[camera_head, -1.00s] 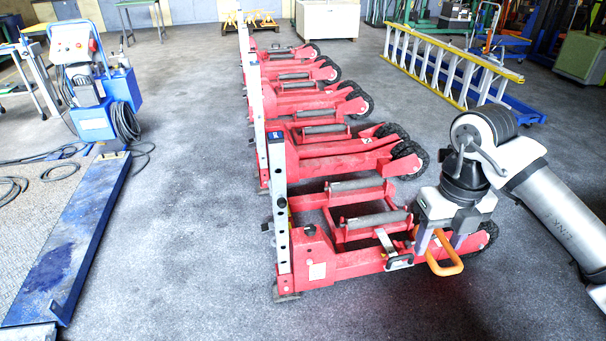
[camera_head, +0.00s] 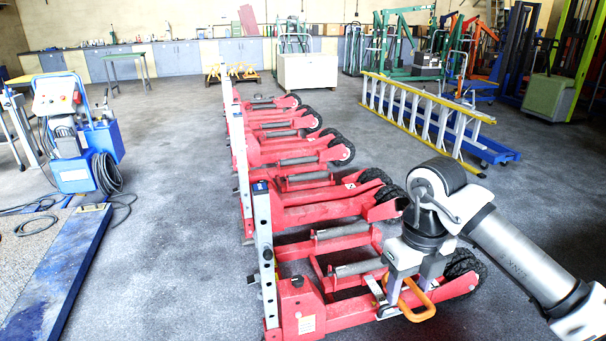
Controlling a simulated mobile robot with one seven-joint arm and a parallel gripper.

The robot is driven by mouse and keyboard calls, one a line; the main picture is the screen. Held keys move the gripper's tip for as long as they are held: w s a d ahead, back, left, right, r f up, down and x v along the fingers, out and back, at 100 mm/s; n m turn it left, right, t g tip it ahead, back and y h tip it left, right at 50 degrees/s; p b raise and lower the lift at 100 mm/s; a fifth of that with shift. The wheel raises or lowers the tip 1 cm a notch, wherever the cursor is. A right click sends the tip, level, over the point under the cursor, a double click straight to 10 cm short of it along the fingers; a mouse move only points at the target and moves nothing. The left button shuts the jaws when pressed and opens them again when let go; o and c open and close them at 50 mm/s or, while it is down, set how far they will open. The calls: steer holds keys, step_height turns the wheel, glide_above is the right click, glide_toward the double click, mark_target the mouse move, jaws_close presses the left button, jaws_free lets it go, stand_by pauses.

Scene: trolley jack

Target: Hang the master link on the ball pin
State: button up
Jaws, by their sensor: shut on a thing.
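The master link appears as an orange oblong ring (camera_head: 417,303). My gripper (camera_head: 408,284) points down and is shut on its upper part, with the rest of the loop hanging below. It is over the nearest red trolley jack (camera_head: 345,316), in front of its side beam. A small grey metal piece with a dark bracket (camera_head: 384,308) sits on that beam, just left of the link. I cannot make out the ball pin clearly, nor whether the link touches anything.
More red jacks (camera_head: 300,150) stand in a row behind the nearest one. A blue machine (camera_head: 75,140) and a blue beam (camera_head: 50,275) are at left. The grey floor at left centre is clear.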

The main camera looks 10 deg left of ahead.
steer(key=w+a+f+n, duration=0.2)
steer(key=a+f+n, duration=0.1)
steer(key=f+n, duration=0.5)
steer(key=w+a+f+n, duration=0.25)
steer(key=f+n, duration=0.35)
steer(key=f, duration=0.4)
steer(key=w+a+f+n, duration=0.2)
steer(key=f+n, duration=0.6)
steer(key=s+a+f+n, duration=0.1)
steer(key=a+f+n, duration=0.25)
steer(key=f, duration=0.65)
steer(key=s+a+f+n, duration=0.2)
steer(key=f+n, duration=0.3)
steer(key=f, duration=0.5)
steer(key=w+r, duration=0.4)
steer(key=r, duration=0.1)
steer(key=shift+r, duration=0.3)
